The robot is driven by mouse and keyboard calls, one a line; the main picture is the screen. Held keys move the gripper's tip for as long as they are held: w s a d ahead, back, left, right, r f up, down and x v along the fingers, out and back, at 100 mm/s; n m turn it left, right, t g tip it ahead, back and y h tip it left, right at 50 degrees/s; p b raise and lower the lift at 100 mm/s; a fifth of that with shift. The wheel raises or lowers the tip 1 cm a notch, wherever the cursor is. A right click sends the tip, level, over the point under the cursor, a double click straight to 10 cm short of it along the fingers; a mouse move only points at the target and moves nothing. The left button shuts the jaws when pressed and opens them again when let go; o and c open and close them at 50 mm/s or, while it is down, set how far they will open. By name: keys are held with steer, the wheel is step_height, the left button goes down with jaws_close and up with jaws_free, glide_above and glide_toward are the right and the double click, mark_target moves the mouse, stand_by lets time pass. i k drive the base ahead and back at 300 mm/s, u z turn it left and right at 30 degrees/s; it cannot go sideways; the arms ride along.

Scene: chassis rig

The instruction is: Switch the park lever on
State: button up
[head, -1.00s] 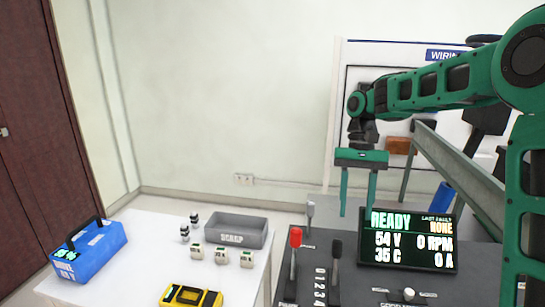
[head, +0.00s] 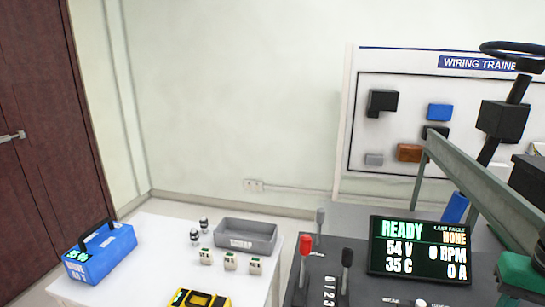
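A dark control panel (head: 340,290) at the bottom right carries a lever with a red knob (head: 305,245), a lever with a black knob (head: 347,257) and a grey-topped lever (head: 320,217) behind them. All three stand roughly upright. Their labels are cut off or too small to read, so I cannot tell which is the park lever. A display (head: 420,248) beside them reads READY, 54 V, 35 C, 0 RPM, 0 A and last fault NONE. My gripper is out of view; only a green part of my arm shows at the lower right edge.
A white table (head: 150,245) on the left holds a blue battery pack (head: 100,255), a grey bin (head: 246,236), several small parts and a yellow device (head: 200,299). A grey beam (head: 480,190) slants across the right. A wiring board (head: 440,110) stands behind.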

mark_target(305, 241)
steer(key=u, duration=0.4)
steer(key=i, duration=0.3)
steer(key=z, duration=0.35)
steer(key=k, duration=1.25)
steer(key=u, duration=0.3)
steer(key=i, duration=0.55)
steer(key=u, duration=0.35)
